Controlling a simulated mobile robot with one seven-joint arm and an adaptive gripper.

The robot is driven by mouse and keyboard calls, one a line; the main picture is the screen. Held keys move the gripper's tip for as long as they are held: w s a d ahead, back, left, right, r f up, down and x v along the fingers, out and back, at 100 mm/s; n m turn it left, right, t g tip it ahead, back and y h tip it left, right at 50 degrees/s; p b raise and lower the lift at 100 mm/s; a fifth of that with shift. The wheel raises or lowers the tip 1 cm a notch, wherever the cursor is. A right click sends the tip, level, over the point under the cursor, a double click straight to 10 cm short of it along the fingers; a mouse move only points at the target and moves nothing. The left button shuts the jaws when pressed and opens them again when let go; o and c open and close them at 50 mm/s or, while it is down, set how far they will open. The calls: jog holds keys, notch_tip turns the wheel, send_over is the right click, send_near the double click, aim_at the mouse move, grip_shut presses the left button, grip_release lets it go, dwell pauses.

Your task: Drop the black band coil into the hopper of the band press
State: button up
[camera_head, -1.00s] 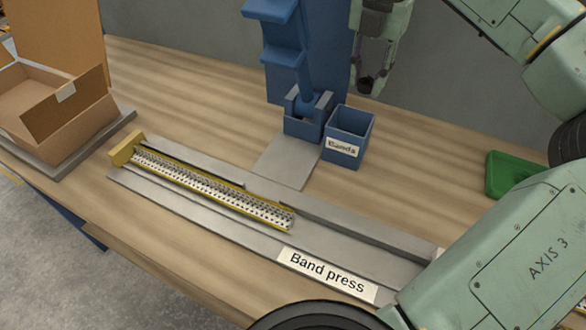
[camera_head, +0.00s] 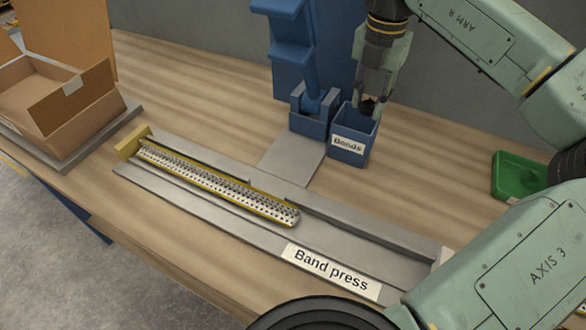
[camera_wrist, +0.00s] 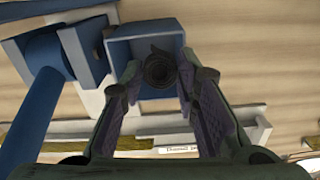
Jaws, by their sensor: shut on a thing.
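The black band coil (camera_wrist: 160,69) is between the fingertips of my gripper (camera_wrist: 158,85) in the wrist view, dark and rolled up. In the head view my gripper (camera_head: 369,104) points down over the blue hopper (camera_head: 347,153) labelled "Bands", with the coil (camera_head: 368,107) at its tips, at about the hopper's mouth. In the wrist view the open hopper (camera_wrist: 117,48) lies behind the coil. How far the coil is above or inside the rim is hard to tell. The band press (camera_head: 295,45) is a blue column with a grey bed, beside the hopper.
A perforated strip with yellow edges (camera_head: 215,182) lies on the grey rail in front of the press. An open cardboard box (camera_head: 70,110) stands at the left. A green tray (camera_head: 517,176) sits at the right. Wooden table (camera_head: 425,160) is bare between hopper and tray.

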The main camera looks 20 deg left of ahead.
jog(key=o, duration=0.8)
jog(key=shift+o, duration=0.2)
jog(key=shift+r, duration=0.15)
notch_tip(320, 180, up, 12)
jog(key=shift+f, duration=0.2)
